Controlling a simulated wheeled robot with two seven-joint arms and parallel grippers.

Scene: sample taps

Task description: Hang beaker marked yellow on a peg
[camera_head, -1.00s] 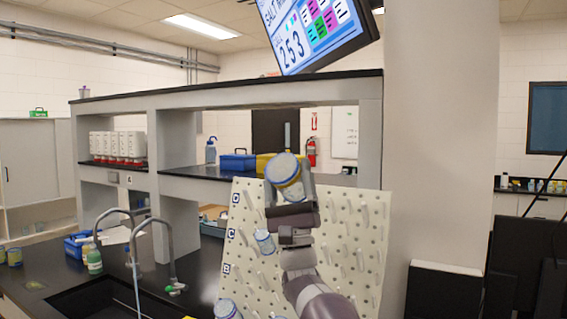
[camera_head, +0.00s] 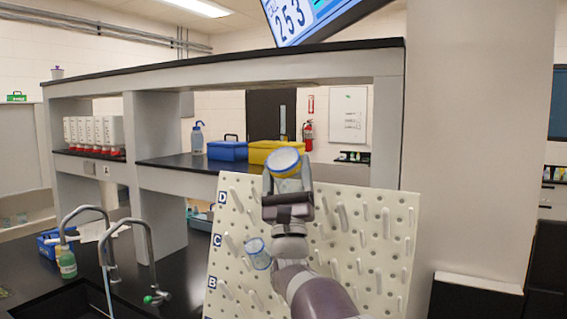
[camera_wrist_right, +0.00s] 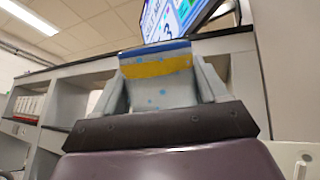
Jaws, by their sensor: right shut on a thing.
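The beaker with the yellow band (camera_head: 285,162) is held up in my right gripper (camera_head: 286,182), in front of the upper part of the pegboard. In the right wrist view the beaker (camera_wrist_right: 157,75) sits between the two fingers, with a blue rim, a yellow band and blue dots. The right gripper is shut on it. The white pegboard (camera_head: 335,213) has rows of pegs and the labels D, C and B on its left edge. Another blue-marked beaker (camera_head: 257,253) hangs near row C. My right arm hides part of the board's middle. My left gripper is not in view.
A grey shelf unit (camera_head: 160,190) stands behind the board, with a blue box (camera_head: 228,150) and a yellow box (camera_head: 262,152) on it. Curved taps (camera_head: 150,250) and a green bottle (camera_head: 67,262) stand at the left by the sink. A grey column (camera_head: 475,150) rises at the right.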

